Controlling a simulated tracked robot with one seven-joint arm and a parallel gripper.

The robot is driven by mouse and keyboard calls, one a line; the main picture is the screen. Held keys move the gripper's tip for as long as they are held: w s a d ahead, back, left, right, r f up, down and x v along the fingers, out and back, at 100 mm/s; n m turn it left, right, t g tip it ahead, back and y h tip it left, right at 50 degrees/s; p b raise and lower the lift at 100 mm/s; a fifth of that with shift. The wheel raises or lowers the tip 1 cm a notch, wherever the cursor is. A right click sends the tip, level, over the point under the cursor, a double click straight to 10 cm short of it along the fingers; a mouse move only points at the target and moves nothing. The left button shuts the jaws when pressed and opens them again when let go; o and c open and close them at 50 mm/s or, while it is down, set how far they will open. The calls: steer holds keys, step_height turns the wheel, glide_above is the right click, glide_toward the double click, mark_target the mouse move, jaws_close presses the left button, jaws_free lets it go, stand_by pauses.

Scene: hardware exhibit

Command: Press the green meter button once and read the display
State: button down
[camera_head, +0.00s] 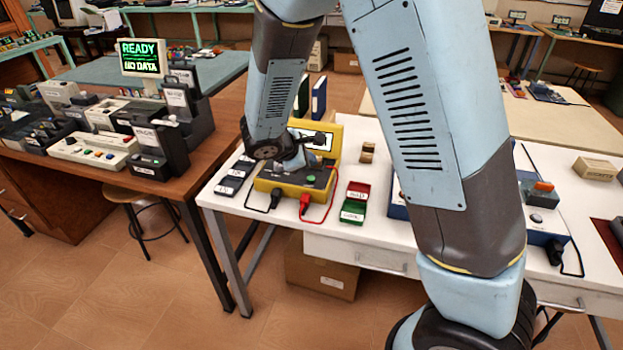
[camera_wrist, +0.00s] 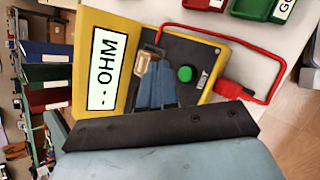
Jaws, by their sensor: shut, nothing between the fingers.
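The yellow meter (camera_head: 287,193) stands with its lid up on the white table (camera_head: 232,208). In the wrist view, its pale display (camera_wrist: 107,70) reads "-- OHM" and lies sideways in the picture. The round green button (camera_wrist: 186,74) is on the dark panel, uncovered. My gripper (camera_wrist: 157,72) is shut and empty, with its fingers in front of the panel, to the left of the button in that view. I cannot tell whether the fingertips touch the panel.
A red lead with a red plug (camera_wrist: 230,90) runs beside the panel. A red tray (camera_head: 358,189) and a green tray (camera_head: 353,212) sit right of the meter. Blue and green binders stand behind it. A screen (camera_head: 142,58) on the brown table reads "READY NO DATA".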

mark_target(309, 180)
steer(key=shift+f, duration=1.5)
steer(key=shift+f, duration=0.8)
stand_by(1.8)
steer(key=shift+r, duration=0.9)
steer(key=shift+r, duration=2.5)
